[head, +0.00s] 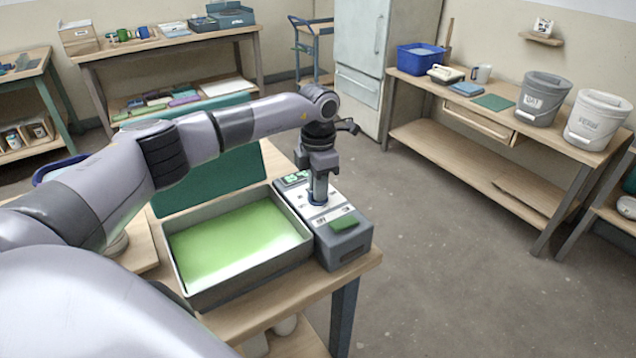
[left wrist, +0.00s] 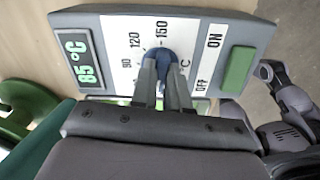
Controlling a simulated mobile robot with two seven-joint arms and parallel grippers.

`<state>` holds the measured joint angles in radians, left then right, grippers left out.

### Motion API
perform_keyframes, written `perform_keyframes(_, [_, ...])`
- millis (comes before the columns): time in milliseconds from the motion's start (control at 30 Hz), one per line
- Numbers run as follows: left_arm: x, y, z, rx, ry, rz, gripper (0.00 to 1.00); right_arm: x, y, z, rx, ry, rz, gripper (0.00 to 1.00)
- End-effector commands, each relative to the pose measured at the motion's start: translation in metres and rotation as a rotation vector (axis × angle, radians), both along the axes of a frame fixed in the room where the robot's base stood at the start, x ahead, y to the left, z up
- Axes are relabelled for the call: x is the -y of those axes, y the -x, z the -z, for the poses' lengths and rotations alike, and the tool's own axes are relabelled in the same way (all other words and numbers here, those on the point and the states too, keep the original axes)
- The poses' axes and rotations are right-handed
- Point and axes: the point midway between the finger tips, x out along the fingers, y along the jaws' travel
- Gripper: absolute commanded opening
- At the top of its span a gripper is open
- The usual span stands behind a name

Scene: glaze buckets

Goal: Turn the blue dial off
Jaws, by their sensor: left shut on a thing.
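The blue dial (left wrist: 160,54) sits on the white face of a grey control box (left wrist: 110,12) in the left wrist view. Scale marks 90, 120 and 150 show around it, and a green display (left wrist: 84,60) reads 85 °C. My left gripper (left wrist: 168,68) is shut on the dial, its fingers covering part of the dial and scale. In the head view my left gripper (head: 318,188) points down onto the control box (head: 345,252), and a sliver of blue dial (head: 315,204) shows at its tips. The dial's exact pointing is hard to tell. My right gripper is not in view.
A green switch (left wrist: 238,68) with ON and OFF labels sits beside the dial face. A tray of green glaze (head: 238,238) adjoins the box on the wooden table (head: 270,310). Grey bucket (head: 541,97) and white bucket (head: 597,118) stand on the right bench. Floor between is clear.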

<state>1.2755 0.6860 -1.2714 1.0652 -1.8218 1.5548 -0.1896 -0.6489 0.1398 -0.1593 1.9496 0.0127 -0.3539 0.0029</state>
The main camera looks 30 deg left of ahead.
Motion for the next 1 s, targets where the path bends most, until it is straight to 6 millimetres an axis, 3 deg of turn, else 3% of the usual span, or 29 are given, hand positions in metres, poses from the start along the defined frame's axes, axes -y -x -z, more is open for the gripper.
perform_keyframes(333, [-0.0006, -0.0007, -0.0021, 0.003, -0.001, -0.139, 0.00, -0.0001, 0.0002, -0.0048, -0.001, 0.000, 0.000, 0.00])
perform_keyframes(867, [-0.0008, -0.0010, -0.0020, 0.004, 0.000, -0.164, 0.00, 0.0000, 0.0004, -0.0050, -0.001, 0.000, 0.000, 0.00])
perform_keyframes(900, [-0.0008, -0.0010, -0.0020, 0.004, 0.000, -0.164, 0.21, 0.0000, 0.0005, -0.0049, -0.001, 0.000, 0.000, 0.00])
perform_keyframes(967, [-0.0008, -0.0010, -0.0019, 0.003, 0.001, -0.164, 0.40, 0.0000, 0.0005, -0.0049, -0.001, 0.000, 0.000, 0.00])
perform_keyframes(1000, [-0.0008, -0.0008, -0.0017, 0.003, 0.001, -0.163, 0.40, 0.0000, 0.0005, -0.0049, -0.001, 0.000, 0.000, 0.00])
